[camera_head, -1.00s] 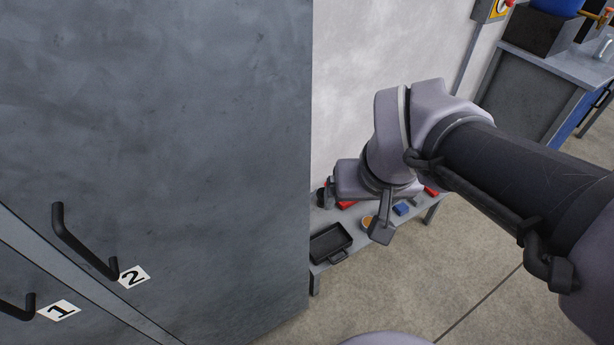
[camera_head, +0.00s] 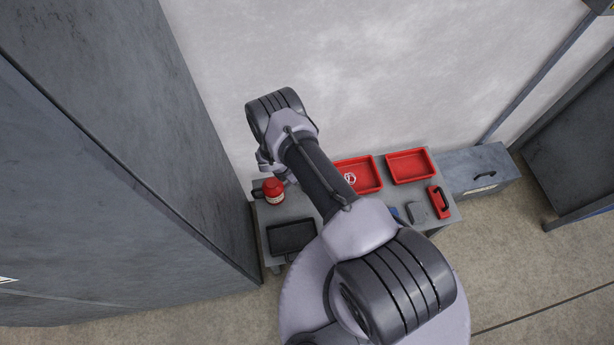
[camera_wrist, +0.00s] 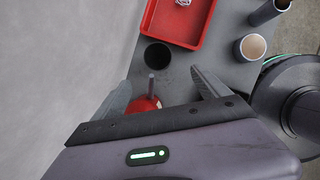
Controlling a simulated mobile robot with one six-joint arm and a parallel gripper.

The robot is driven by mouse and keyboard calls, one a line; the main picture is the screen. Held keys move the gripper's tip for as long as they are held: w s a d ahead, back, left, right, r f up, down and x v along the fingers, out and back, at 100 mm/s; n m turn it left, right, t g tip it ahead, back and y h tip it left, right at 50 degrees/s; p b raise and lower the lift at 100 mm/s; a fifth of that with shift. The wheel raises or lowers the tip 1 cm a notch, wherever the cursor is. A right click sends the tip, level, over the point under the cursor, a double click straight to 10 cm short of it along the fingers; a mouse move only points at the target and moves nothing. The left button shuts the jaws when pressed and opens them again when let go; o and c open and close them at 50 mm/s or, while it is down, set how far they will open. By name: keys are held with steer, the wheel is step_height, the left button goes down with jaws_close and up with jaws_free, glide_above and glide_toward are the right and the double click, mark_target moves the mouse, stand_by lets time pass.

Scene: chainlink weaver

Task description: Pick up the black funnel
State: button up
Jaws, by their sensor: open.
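A dark round thing (camera_wrist: 157,55), which looks like the black funnel seen from above, stands on the grey bench (camera_wrist: 228,68) in the wrist view. It is just beyond my fingertips, near the corner of a red tray. In the head view my arm seems to hide it. My gripper (camera_wrist: 160,90) is open and points down over the bench, with nothing held. A red container with a grey spout (camera_wrist: 147,103) shows between the fingers, below them; I cannot tell the height gap.
The red tray (camera_wrist: 150,30) lies close by. A cup with tan contents (camera_wrist: 250,47) and a dark cylinder (camera_wrist: 268,11) stand to the right. A black tray (camera_head: 291,238) lies on the bench. A tall grey cabinet (camera_head: 110,150) and the wall (camera_head: 380,70) bound the space.

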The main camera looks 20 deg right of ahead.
steer(key=b+x, duration=0.2)
steer(key=x, duration=0.2)
steer(key=b+x, duration=0.3)
steer(key=x, duration=0.2)
steer(key=b+x, duration=0.2)
steer(key=x, duration=0.2)
steer(key=shift+w+d+f+b, duration=0.1)
steer(key=shift+w+b, duration=0.2)
steer(key=shift+b, duration=0.05)
steer(key=c, duration=1.4)
